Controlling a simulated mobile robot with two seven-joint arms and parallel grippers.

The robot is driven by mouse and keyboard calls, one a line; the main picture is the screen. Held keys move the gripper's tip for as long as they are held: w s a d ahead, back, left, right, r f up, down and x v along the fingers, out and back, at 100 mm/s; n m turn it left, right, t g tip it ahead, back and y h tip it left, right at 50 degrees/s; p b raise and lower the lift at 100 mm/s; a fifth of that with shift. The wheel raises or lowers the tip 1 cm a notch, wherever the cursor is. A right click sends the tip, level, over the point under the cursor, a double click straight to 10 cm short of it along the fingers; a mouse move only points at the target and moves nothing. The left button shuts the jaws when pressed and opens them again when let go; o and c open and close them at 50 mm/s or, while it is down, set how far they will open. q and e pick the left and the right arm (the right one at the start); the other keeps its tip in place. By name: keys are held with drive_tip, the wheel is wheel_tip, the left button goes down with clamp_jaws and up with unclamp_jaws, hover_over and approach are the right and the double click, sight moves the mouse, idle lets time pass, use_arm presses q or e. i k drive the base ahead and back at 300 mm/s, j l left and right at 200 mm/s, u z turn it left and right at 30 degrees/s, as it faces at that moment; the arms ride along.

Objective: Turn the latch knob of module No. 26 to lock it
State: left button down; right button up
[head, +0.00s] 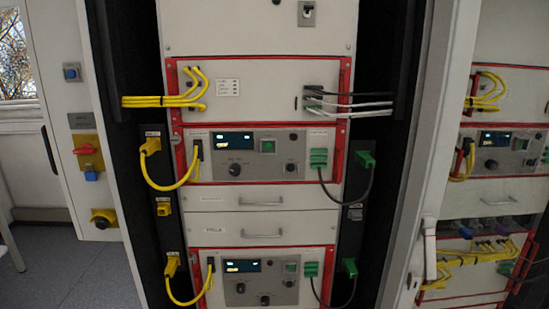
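The cabinet holds two red-framed modules with dark displays, an upper one (217,172) and a lower one (220,290). I cannot read a number 26 on either. The upper module has a large black knob (239,165) below its display and a smaller dark knob (291,167) to the right. The lower module has similar knobs, a left one (240,288) and a right one (289,283). I cannot tell which knob is the latch knob or how it is turned. Neither of my grippers is in view.
Yellow cables (175,187) loop at the left of the modules and black cables (345,203) at the right. Drawers with handles (261,203) sit between the modules. An open door (60,150) stands at left. A second rack (500,150) is at right.

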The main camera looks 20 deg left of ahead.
sight(176, 139)
drive_tip(key=j+z, duration=0.8)
drive_tip(key=k+j+z, duration=0.1)
drive_tip(key=j, duration=0.25)
drive_tip(key=k+j+z, duration=0.1)
drive_tip(key=j, duration=0.25)
drive_tip(key=k+j+z, duration=0.1)
drive_tip(key=j, duration=0.25)
drive_tip(key=k+j, duration=0.15)
drive_tip(key=j, duration=0.25)
drive_tip(key=k+j, duration=0.1)
drive_tip(key=j, duration=0.3)
drive_tip(key=k+j, duration=0.15)
drive_tip(key=j, duration=0.25)
drive_tip(key=k+j+z, duration=0.1)
drive_tip(key=j, duration=0.3)
drive_tip(key=k+j, duration=0.2)
drive_tip(key=j, duration=0.2)
